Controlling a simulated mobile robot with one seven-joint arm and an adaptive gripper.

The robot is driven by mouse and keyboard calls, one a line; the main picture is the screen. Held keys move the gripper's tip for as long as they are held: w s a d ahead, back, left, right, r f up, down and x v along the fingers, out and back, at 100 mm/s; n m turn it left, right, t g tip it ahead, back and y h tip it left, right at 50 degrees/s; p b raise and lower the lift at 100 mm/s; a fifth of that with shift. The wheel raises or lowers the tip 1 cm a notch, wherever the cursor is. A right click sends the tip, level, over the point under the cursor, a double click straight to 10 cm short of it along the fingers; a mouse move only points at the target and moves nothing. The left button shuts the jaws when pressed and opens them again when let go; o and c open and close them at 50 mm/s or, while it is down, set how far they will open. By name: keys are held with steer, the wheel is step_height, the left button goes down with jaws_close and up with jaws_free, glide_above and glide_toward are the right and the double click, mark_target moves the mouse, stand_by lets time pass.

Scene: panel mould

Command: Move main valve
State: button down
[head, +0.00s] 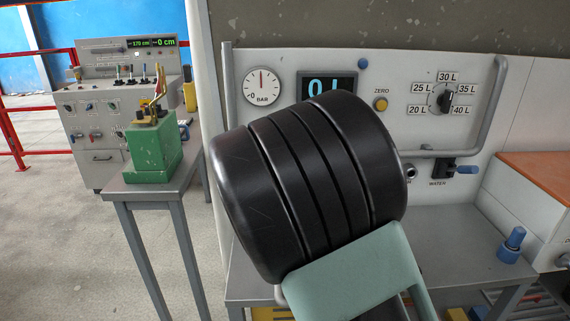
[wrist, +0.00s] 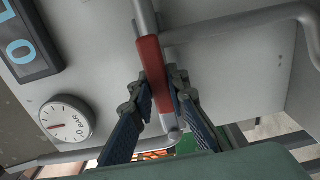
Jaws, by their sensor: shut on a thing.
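The main valve appears to be the red lever (wrist: 151,56) on a grey pipe (wrist: 146,15) in the wrist view. My gripper (wrist: 160,86) is shut on this red lever, with one finger on each side of it. The lever lies nearly in line with the pipe, slightly slanted in the picture. In the head view my own black arm link hides the lever and my gripper.
The panel holds a BAR gauge (head: 262,86), a display (head: 327,84), a yellow ZERO button (head: 381,104), a litre dial (head: 441,98) and a blue-handled WATER valve (head: 466,170). A bent grey pipe (head: 493,95) runs on the right. A green machine (head: 153,153) stands left.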

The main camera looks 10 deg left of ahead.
steer(key=shift+r, duration=0.2)
steer(key=c, duration=1.8)
jaws_free()
steer(key=shift+f, duration=0.1)
steer(key=shift+c, duration=0.2)
steer(key=v, duration=1.2)
